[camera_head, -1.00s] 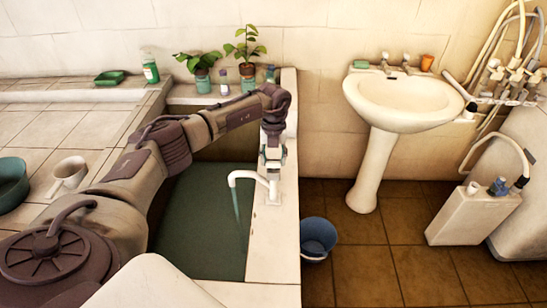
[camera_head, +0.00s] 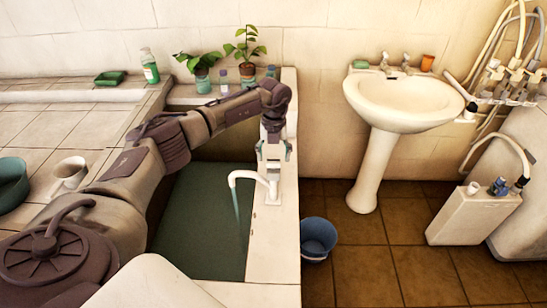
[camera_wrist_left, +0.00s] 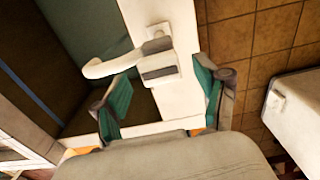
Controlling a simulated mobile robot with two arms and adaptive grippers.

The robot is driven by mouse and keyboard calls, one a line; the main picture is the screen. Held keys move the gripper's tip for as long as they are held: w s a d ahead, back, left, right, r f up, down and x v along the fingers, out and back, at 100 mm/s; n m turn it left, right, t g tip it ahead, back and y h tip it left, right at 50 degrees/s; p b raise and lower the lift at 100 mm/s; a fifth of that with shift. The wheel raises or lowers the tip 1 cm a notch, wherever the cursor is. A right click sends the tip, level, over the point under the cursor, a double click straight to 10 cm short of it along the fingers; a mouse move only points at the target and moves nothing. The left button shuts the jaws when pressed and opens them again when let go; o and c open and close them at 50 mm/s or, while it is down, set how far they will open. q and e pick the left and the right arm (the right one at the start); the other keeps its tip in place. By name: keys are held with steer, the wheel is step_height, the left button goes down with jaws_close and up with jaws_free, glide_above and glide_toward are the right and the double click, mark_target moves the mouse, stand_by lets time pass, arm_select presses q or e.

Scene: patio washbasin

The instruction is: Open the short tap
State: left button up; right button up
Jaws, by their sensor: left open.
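A short white tap (camera_head: 270,184) stands on the pale ledge at the right of the dark green basin; its curved spout points left. A thin teal streak shows below the spout. In the left wrist view the tap (camera_wrist_left: 112,63) has a pale block-like top part (camera_wrist_left: 160,69). My left gripper (camera_head: 273,153) is open, just above and behind the tap in the head view. In the wrist view the fingers of my left gripper (camera_wrist_left: 162,88) are spread, with the tap's top part between them; I cannot tell whether they touch it. My right gripper is not in view.
The basin (camera_head: 200,220) lies left of the ledge. Potted plants (camera_head: 247,72) and small bottles stand behind. A blue bucket (camera_head: 318,237) is on the floor at the right. A white pedestal sink (camera_head: 400,105) stands against the wall.

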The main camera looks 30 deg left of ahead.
mark_target(273, 160)
arm_select(q)
step_height(273, 160, up, 11)
steer(key=shift+f, duration=0.15)
stand_by(0.6)
